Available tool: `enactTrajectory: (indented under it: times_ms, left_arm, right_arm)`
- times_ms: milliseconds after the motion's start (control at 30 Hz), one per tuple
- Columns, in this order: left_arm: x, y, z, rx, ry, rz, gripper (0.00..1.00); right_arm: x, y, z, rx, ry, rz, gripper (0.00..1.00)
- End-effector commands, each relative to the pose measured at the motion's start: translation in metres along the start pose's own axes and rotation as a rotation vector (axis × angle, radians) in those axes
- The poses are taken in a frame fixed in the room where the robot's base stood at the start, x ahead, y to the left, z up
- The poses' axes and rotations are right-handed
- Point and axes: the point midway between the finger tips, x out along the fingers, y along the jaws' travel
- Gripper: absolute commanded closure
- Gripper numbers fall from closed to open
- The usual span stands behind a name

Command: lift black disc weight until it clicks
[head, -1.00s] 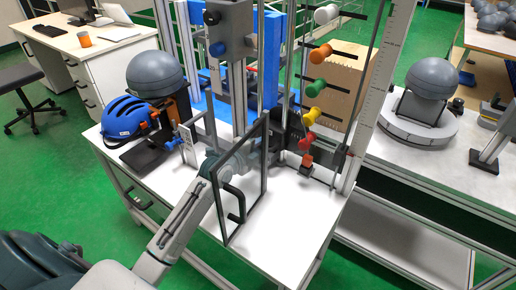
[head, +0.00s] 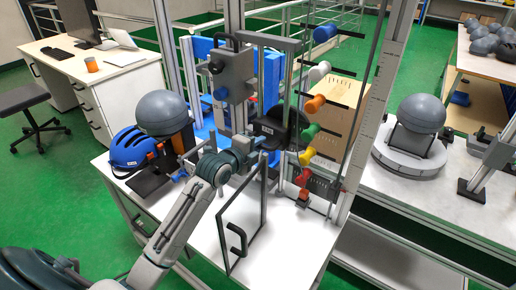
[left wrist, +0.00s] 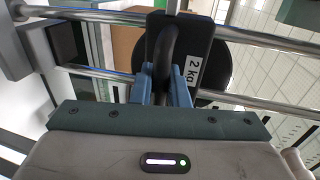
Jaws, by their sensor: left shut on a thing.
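The black disc weight (head: 270,126) hangs in the tower between upright rails, partly hidden by a grey post in the head view. In the left wrist view the black disc weight (left wrist: 218,66) bears a white "2 kg" label on its front block. My left gripper (head: 250,145) reaches in from the front left. In the left wrist view my left gripper (left wrist: 163,88) has its blue fingers shut around the weight's curved black handle (left wrist: 166,52). Steel guide rods run beside it. My right gripper is not in view.
An open framed door with a black handle (head: 237,240) stands just right of my left arm. Coloured knobs (head: 310,130) line the right side. A blue helmet (head: 133,148) and a grey dome (head: 162,112) sit left. The white table's front right is clear.

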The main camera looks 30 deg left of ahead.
Motion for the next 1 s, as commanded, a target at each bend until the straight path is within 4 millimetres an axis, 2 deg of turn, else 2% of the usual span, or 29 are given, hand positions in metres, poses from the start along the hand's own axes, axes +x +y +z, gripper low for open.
enactTrajectory:
  times_ms: [33, 267, 500, 600, 800, 1000]
  left_arm:
    - [-0.003, -0.017, 0.000, 0.005, -0.001, -0.015, 1.00]
    - [-0.010, -0.055, 0.000, 0.006, -0.001, -0.016, 1.00]
    - [-0.024, -0.120, 0.001, 0.006, -0.001, -0.016, 1.00]
    - [-0.029, -0.141, 0.001, 0.006, -0.001, -0.016, 1.00]
    - [-0.034, -0.168, 0.000, 0.004, -0.001, -0.015, 1.00]
    - [-0.036, -0.178, 0.000, 0.004, -0.001, -0.013, 1.00]
  right_arm:
    - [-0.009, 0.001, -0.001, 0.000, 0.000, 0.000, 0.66]
    - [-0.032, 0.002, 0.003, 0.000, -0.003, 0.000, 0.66]
    - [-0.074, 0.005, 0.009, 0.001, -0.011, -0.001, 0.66]
    - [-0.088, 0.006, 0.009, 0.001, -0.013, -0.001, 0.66]
    - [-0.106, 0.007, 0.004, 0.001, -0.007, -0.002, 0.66]
    - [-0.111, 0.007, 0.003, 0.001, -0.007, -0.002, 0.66]
